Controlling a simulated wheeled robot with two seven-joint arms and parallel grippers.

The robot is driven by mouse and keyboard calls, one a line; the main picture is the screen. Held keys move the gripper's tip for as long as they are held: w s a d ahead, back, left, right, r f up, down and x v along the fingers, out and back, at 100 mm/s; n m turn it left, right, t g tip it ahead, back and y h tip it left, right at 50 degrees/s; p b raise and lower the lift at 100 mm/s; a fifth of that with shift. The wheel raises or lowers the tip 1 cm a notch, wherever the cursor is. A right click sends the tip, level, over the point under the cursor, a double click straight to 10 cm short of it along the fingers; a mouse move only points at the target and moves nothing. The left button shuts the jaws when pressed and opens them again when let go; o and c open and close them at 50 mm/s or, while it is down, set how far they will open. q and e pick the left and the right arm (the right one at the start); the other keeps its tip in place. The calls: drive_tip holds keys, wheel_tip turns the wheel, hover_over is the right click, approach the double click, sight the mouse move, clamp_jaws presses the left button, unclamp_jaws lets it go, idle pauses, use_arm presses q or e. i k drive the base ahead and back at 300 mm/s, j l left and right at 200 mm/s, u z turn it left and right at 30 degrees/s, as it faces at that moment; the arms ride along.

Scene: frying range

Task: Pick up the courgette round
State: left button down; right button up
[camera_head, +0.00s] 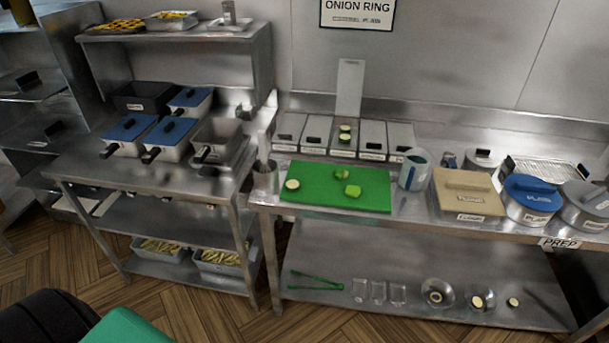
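A pale courgette round (292,184) with a dark rim lies flat on the left end of the green cutting board (320,198), on the prep table. Two greener pieces, one at the back (341,173) and one nearer the front (353,190), lie further right on the board; I cannot tell their cut. More round slices (345,128) sit in the open middle container behind the board. Two pale round pieces, one in a small bowl (477,301) and one beside it (513,302), are on the lower shelf. Neither of my grippers shows in this view.
Right of the board stand a white-and-blue jug (413,170), a beige lidded box (463,193) and a blue-lidded round container (530,198). A metal cup (265,180) stands by the board's left end. Green tongs (315,281) lie on the lower shelf.

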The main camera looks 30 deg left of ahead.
sight(292, 185)
drive_tip(key=i+j, duration=0.2)
drive_tip(key=j, duration=0.2)
drive_tip(key=i+j, duration=0.15)
drive_tip(key=j, duration=0.25)
drive_tip(key=i+j, duration=0.2)
drive_tip(key=j, duration=0.15)
drive_tip(key=i+j, duration=0.15)
drive_tip(key=j, duration=0.25)
drive_tip(key=i+j, duration=0.2)
drive_tip(key=j, duration=0.2)
